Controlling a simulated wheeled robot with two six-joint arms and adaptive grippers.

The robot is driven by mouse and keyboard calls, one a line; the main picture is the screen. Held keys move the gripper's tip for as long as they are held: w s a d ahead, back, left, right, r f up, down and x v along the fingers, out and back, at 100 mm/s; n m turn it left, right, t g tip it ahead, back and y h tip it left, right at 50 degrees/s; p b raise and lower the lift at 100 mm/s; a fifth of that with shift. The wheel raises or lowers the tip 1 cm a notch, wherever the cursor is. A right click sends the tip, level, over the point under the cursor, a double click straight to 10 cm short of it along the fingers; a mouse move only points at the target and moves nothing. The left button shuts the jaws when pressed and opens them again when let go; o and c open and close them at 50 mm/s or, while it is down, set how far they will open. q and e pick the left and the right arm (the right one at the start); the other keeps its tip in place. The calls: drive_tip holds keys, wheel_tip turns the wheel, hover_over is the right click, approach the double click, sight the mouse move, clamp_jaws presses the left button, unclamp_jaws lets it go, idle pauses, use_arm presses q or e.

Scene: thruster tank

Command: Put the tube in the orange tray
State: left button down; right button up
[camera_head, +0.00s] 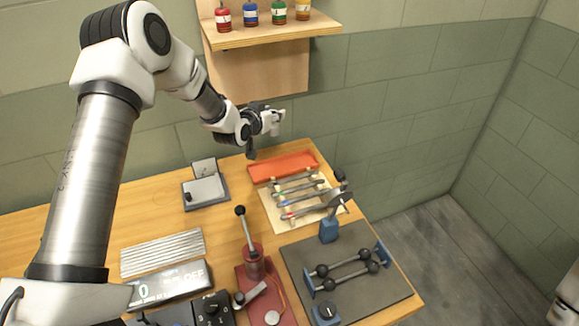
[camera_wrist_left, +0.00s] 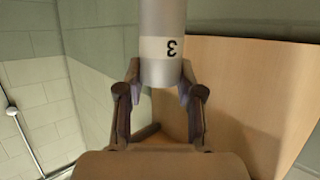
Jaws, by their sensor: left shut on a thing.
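The left gripper (camera_head: 266,121) is up in the air at the back of the table, in front of the wall and below the wooden shelf. In the left wrist view its fingers (camera_wrist_left: 159,95) are shut on a silver tube (camera_wrist_left: 162,25) with a white band marked 3. In the head view the tube is small and mostly hidden by the gripper. The orange tray (camera_head: 283,166) lies at the back right edge of the table, below and slightly right of the gripper, apart from it. My right gripper is not in view.
A pale board with several rods (camera_head: 290,220) lies just in front of the tray. A grey box (camera_head: 205,192) stands to its left. A red lever stand (camera_head: 254,262) and a dark mat with a dumbbell-like frame (camera_head: 340,262) are nearer. The shelf (camera_head: 270,33) overhangs the back.

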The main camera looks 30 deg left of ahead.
use_arm(q)
wheel_tip(320, 180, down, 4)
drive_tip(key=b, duration=0.4)
drive_tip(key=p, duration=0.2)
hover_over(275, 169)
wheel_tip(275, 169, down, 11)
drive_tip(key=shift+s+r, duration=0.1)
drive_tip(key=shift+r, duration=0.1)
drive_tip(key=shift+f, duration=0.1)
drive_tip(key=shift+s+f+b, duration=0.1)
drive_tip(key=shift+f+b, duration=0.05)
drive_tip(key=shift+b, duration=0.2)
drive_tip(key=c, duration=0.7)
unclamp_jaws()
drive_tip(key=shift+c, duration=0.2)
